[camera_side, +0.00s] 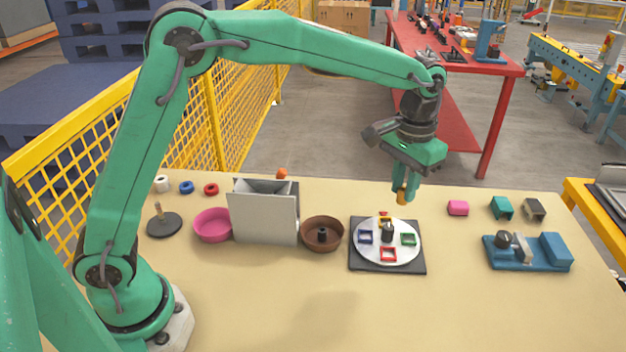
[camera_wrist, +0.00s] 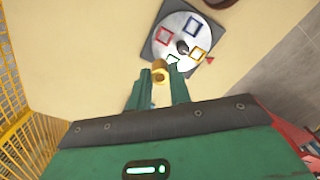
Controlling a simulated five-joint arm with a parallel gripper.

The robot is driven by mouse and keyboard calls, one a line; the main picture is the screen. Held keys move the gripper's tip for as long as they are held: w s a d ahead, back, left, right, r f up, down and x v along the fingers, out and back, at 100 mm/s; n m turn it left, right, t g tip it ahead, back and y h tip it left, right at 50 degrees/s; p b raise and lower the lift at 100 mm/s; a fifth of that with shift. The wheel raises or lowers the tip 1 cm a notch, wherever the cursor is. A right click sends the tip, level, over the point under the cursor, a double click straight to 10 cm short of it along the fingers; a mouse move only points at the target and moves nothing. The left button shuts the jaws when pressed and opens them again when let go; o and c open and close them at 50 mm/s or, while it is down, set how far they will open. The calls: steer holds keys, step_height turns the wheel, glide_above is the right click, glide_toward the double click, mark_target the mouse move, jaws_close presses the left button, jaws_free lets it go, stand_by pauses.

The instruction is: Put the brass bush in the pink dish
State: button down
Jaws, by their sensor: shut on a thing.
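My gripper (camera_side: 404,190) is shut on the brass bush (camera_side: 402,198) and holds it above the far part of the table, just behind the round turntable. In the wrist view my gripper (camera_wrist: 158,82) has the bush (camera_wrist: 160,66) between its two green fingertips; the bush's round open end shows. The pink dish (camera_side: 212,226) stands on the table at the left, well away from my gripper. Its inside is partly visible and no thing shows in it. The dish is not in the wrist view.
A tall grey box (camera_side: 265,218) stands between the pink dish and a brown bowl (camera_side: 322,233) with a dark centre post. The turntable (camera_side: 387,258) carries several coloured frames. A peg stand (camera_side: 164,223) is left of the dish. A blue fixture (camera_side: 528,252) is at right. The front table is clear.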

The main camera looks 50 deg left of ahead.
steer(key=s+a+r+n, duration=0.1)
steer(key=s+a+n, duration=0.3)
steer(key=a, duration=0.7)
steer(key=s+a+r+n, duration=0.1)
steer(key=s+a+n, duration=0.35)
steer(key=a, duration=0.65)
steer(key=s+a+f+n, duration=0.2)
steer(key=s+a+n, duration=0.85)
steer(key=s, duration=0.65)
step_height(320, 180, down, 8)
steer(key=m, duration=0.1)
steer(key=shift+w+a+r, duration=0.2)
steer(key=shift+w+a, duration=0.1)
steer(key=shift+a, duration=0.15)
steer(key=shift+f, duration=2.9)
steer(key=shift+f, duration=0.1)
steer(key=shift+f, duration=1.95)
